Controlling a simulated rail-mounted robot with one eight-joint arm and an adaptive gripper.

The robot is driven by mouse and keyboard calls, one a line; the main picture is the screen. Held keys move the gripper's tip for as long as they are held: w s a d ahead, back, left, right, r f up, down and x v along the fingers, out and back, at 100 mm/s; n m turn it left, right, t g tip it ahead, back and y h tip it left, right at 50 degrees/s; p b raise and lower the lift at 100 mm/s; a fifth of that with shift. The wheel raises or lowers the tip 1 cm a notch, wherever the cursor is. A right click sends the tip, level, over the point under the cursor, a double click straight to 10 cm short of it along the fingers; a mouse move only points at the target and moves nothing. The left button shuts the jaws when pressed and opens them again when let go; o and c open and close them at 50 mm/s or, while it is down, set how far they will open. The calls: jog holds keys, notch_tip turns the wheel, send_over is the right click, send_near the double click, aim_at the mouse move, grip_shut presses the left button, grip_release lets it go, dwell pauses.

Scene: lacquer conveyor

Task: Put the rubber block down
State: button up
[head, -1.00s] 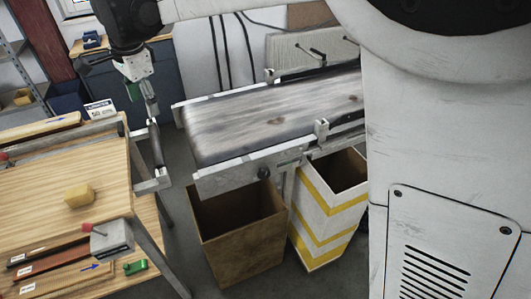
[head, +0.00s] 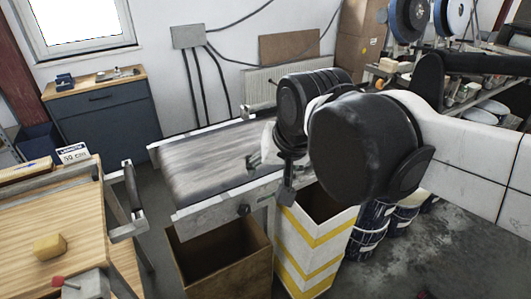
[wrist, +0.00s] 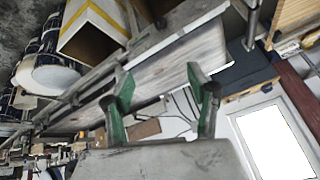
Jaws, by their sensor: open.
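A yellowish block (head: 49,246) lies on the wooden worktable (head: 95,222) at the lower left of the head view; it looks like the rubber block. Nothing touches it. My gripper (wrist: 162,92) shows in the wrist view with its two green-padded fingers spread apart and nothing between them. In the head view my arm's end is over the front side of the conveyor, well to the right of the block, and my own wrist hides much of the gripper. The block cannot be made out in the wrist view.
The conveyor belt (head: 205,165) is bare where visible. Below it stand a brown bin (head: 225,265) and a yellow-striped white bin (head: 305,250). Several dark paint buckets (head: 370,225) stand to the right. A blue-grey cabinet (head: 105,115) is at the back wall.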

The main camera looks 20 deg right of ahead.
jog(key=s+d+f+n+t, duration=0.1)
jog(key=s+d+f+n, duration=0.1)
jog(key=s+d+f, duration=0.3)
jog(key=shift+s+h, duration=0.4)
jog(key=shift+s, duration=0.35)
notch_tip(320, 180, down, 3)
jog(key=b, duration=0.3)
jog(key=shift+o, duration=0.4)
